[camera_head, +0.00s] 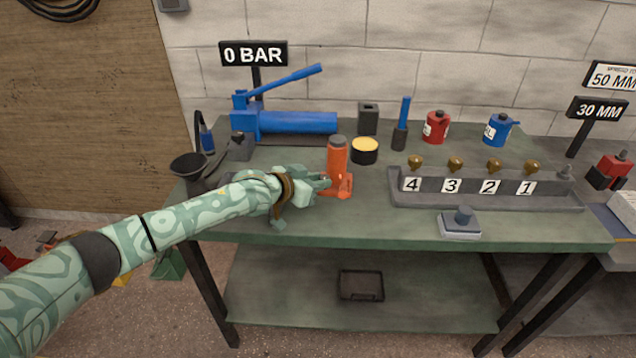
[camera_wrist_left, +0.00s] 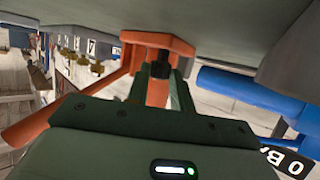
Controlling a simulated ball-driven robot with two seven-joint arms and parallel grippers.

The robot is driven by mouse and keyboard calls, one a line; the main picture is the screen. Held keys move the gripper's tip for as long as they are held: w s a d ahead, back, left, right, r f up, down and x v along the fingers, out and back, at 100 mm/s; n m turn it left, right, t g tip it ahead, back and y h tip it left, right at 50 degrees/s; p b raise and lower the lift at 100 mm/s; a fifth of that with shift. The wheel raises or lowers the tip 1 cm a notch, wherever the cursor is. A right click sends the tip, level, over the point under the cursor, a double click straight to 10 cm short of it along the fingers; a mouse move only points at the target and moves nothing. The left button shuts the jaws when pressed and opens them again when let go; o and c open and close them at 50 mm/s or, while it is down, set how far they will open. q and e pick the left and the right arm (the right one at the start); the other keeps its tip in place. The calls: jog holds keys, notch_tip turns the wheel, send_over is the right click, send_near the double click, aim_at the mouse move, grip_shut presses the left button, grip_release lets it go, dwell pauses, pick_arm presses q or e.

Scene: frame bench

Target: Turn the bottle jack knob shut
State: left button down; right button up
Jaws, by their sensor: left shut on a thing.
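The orange bottle jack (camera_head: 337,158) stands upright on the green bench near its front edge, with a dark grey cap on top. My left gripper (camera_head: 322,182) reaches it from the left, low down near its base. In the left wrist view, which is upside down, the jack's orange base (camera_wrist_left: 157,41) is at the top. The small black knob (camera_wrist_left: 160,70) shows in front of it. My left gripper (camera_wrist_left: 158,88) is shut on the knob, with its green fingers on both sides. My right gripper is not in view.
A blue hand pump (camera_head: 298,122) stands behind the jack under a "0 BAR" sign (camera_head: 253,54). A yellow-topped tin (camera_head: 364,150) is close behind right. A grey rack (camera_head: 480,193) with brass knobs numbered 4 to 1 is at right. A black funnel (camera_head: 188,166) is at left.

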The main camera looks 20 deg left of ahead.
pick_arm(q)
jog(key=c, duration=1.5)
grip_release()
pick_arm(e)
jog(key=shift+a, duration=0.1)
pick_arm(q)
jog(key=shift+s, duration=0.1)
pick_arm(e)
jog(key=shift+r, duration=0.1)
